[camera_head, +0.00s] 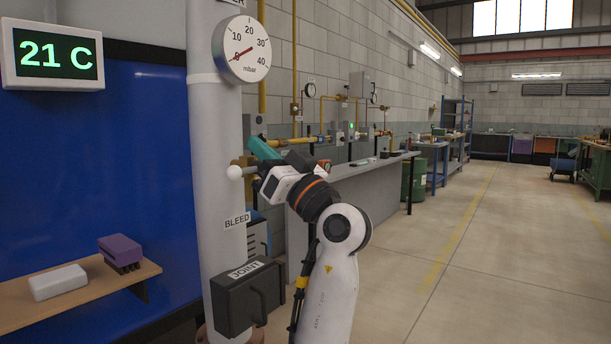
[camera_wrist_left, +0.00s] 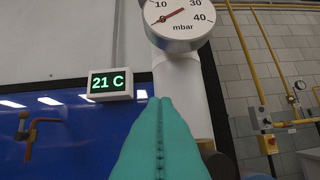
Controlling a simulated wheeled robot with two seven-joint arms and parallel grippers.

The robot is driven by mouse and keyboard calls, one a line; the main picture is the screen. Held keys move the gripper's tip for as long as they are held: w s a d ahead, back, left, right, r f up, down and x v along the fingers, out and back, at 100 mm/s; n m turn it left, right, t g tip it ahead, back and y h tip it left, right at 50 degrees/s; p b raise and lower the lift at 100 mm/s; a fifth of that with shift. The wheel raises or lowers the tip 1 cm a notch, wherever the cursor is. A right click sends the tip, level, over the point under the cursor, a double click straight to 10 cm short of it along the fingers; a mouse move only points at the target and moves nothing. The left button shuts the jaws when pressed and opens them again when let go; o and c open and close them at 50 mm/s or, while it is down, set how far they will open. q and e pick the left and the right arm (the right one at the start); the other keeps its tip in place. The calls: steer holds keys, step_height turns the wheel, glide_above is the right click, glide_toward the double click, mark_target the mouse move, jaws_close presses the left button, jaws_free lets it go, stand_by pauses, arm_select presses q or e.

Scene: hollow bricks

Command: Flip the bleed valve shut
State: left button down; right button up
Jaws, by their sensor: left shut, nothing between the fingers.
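The bleed valve (camera_head: 249,163) is a brass fitting on the white vertical pipe (camera_head: 211,135), above the BLEED label (camera_head: 237,221). A white ball knob (camera_head: 234,173) shows at its left, in front of the pipe. My left gripper (camera_head: 257,146) has teal fingers, shut and empty, just above and in front of the valve. The gripper and wrist hide part of the valve, and I cannot tell whether they touch. In the left wrist view the shut teal fingers (camera_wrist_left: 163,104) point up along the pipe. My right gripper is not in view.
A round mbar gauge (camera_head: 242,49) is on the pipe above. A dark JOINT box (camera_head: 245,297) is below. A wooden shelf (camera_head: 90,290) holds a white block (camera_head: 58,282) and a purple brush (camera_head: 120,252).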

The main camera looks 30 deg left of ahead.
arm_select(q)
steer(key=w+v, duration=0.1)
steer(key=v, duration=0.7)
steer(key=shift+s+f, duration=0.3)
steer(key=shift+f, duration=0.05)
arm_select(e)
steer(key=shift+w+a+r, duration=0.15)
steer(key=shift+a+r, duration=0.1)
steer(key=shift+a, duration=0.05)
